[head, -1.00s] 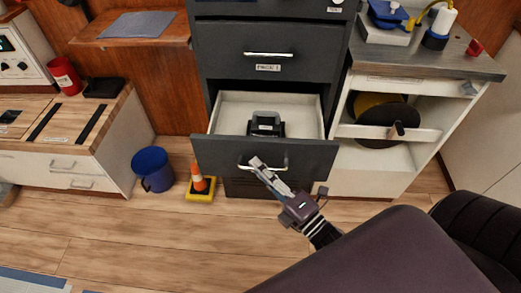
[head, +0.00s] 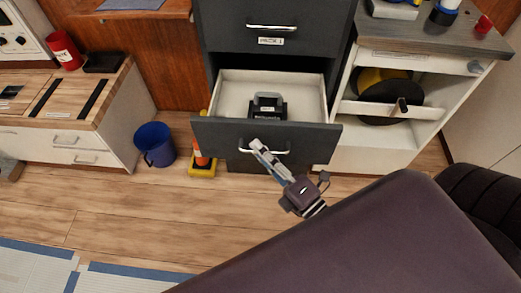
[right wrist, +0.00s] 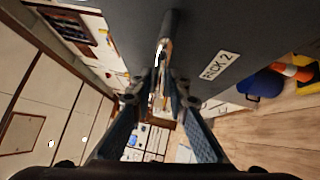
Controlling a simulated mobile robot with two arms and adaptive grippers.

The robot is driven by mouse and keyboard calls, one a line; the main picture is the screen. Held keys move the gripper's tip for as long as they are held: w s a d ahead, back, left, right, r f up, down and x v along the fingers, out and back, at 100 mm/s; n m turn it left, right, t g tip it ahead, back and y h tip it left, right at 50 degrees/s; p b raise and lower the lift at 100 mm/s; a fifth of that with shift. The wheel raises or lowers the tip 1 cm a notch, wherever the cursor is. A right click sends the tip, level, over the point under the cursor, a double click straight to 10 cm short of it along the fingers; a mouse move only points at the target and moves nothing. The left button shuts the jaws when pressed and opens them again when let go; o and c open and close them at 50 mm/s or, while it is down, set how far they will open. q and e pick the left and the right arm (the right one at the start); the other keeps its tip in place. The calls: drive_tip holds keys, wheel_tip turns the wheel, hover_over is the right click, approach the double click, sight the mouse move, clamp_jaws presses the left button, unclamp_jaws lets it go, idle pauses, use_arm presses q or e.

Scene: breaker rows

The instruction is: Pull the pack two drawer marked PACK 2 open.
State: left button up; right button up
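The PACK 2 drawer (head: 215,136) is the dark grey lower drawer of the cabinet. It stands well out in the head view, with its pale interior showing. A dark device (head: 267,106) sits inside it. Its metal handle (head: 278,152) is on the front; in the right wrist view the handle (right wrist: 163,50) runs between the fingers, beside the PACK 2 label (right wrist: 221,66). My right gripper (head: 258,147) is at the left part of the handle, and its fingers (right wrist: 163,85) appear closed around it. My left gripper is not in view.
The PACK 1 drawer (head: 235,32) above is shut. A blue bucket (head: 154,145) and an orange cone on a yellow base (head: 202,170) stand on the floor left of the drawer. An open white cabinet (head: 378,150) is at the right.

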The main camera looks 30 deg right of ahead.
drive_tip(key=shift+s+d, duration=0.1)
drive_tip(key=shift+s, duration=0.25)
drive_tip(key=v, duration=1.1)
drive_tip(key=shift+s, duration=0.15)
drive_tip(key=shift+f, duration=0.1)
